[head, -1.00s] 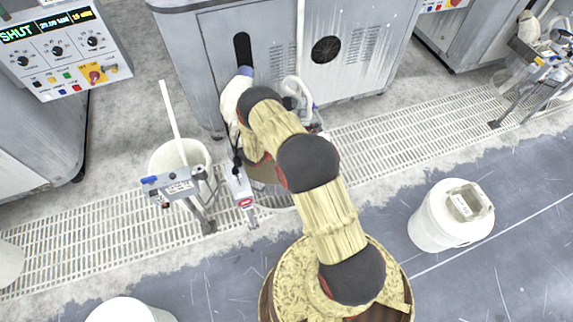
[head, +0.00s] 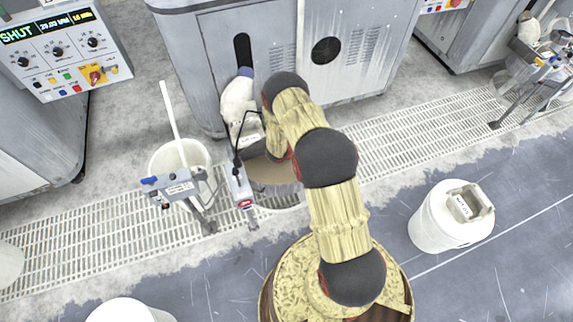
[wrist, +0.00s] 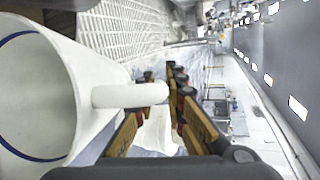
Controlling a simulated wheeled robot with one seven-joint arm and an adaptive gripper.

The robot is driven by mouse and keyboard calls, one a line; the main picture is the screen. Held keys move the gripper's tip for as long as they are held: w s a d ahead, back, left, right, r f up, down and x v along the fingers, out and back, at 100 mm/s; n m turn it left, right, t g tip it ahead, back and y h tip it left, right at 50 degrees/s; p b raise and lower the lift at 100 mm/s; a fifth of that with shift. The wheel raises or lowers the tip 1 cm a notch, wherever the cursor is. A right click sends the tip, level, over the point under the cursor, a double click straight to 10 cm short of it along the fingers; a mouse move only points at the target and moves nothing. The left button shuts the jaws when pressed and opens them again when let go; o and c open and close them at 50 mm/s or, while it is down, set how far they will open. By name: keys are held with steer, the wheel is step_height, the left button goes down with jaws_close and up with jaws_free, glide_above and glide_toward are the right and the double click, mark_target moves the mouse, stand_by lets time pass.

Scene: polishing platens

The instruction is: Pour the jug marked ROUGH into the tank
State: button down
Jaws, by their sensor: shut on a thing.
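My gripper (wrist: 160,110) is shut on the white handle (wrist: 130,95) of a white jug (wrist: 95,85) in the wrist view. The jug's open mouth with a blue ring fills the left of that view, and no marking is readable on it. In the head view my arm hides the gripper. A white jug with a blue patch (head: 236,98) shows left of my arm there, above the tank's far left side; I cannot tell whether it is the held one. The round tank (head: 272,172) has brown liquid inside, partly hidden by my arm.
A white bucket with a pole (head: 180,157) stands left of the tank. A small box with a cable (head: 240,187) is at the tank's left rim. A grey machine (head: 345,50) stands behind. A white drum (head: 440,225) is at right, with clear floor around it.

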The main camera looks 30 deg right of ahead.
steer(key=shift+s+d+r+m+t+y+p, duration=0.2)
steer(key=shift+s+d+r+y+p, duration=0.25)
steer(key=shift+p, duration=0.8)
steer(key=shift+s+d+r+m+t+y+p, duration=0.2)
steer(key=shift+d+y+p, duration=0.45)
steer(key=shift+p, duration=0.55)
steer(key=d+f+y, duration=0.1)
steer(key=s+d+f+t+y+b, duration=0.1)
steer(key=f, duration=0.1)
steer(key=shift+m+y, duration=0.4)
steer(key=s+d+f+m+t+y+b, duration=0.1)
steer(key=s+d+f+t+y+b, duration=0.1)
steer(key=f+y, duration=0.4)
steer(key=shift+d+m+t+y+b, duration=0.4)
steer(key=shift+d+b, duration=0.4)
steer(key=shift+b, duration=0.45)
steer(key=shift+s+f+t, duration=0.1)
steer(key=shift+t, duration=0.2)
